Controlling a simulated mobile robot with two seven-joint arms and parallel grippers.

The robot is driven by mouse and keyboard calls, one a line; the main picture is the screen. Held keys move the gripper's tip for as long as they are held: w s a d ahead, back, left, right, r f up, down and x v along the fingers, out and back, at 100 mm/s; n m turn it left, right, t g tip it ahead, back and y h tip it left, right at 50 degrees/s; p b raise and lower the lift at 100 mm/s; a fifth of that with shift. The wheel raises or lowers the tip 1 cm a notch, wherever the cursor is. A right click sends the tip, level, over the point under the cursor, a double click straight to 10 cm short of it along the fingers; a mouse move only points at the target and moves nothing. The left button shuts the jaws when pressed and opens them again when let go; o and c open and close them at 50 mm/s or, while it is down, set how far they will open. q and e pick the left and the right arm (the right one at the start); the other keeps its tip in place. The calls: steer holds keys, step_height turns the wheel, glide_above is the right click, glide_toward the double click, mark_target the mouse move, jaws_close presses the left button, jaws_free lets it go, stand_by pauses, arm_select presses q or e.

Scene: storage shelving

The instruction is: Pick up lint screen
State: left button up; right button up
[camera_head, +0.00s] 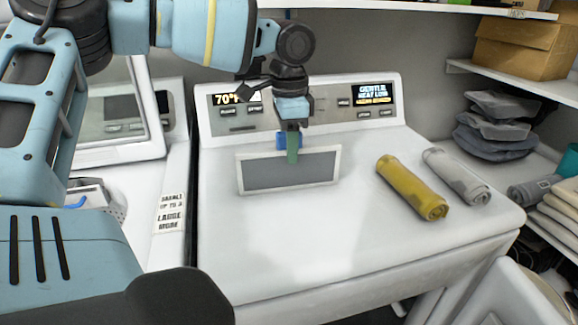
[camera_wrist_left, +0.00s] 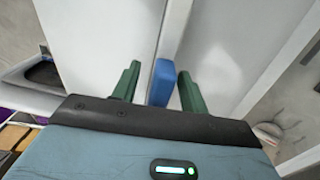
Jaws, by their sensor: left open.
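The lint screen (camera_head: 290,172) is a grey mesh panel in a white frame, standing upright and slightly tilted at the back of the white dryer top (camera_head: 300,235). A blue tab (camera_head: 282,140) sticks up from its upper edge. My left gripper (camera_head: 291,150) points down at that tab, its green finger overlapping it in the head view. In the left wrist view the blue tab (camera_wrist_left: 162,84) stands between the two green fingers of the open left gripper (camera_wrist_left: 159,72). Gaps show on both sides of it. The right gripper is not in view.
A rolled yellow towel (camera_head: 412,187) and a rolled grey towel (camera_head: 456,177) lie on the dryer's right. The control panel (camera_head: 330,104) rises behind the screen. A washer with an open lid (camera_head: 120,110) stands left. Shelves with folded cloth (camera_head: 495,130) and a box (camera_head: 525,45) are right.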

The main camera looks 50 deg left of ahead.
arm_select(q)
steer(key=shift+f, duration=1.45)
steer(key=shift+c, duration=0.2)
jaws_close()
steer(key=shift+r, duration=0.1)
step_height(320, 180, up, 10)
steer(key=shift+r, duration=0.1)
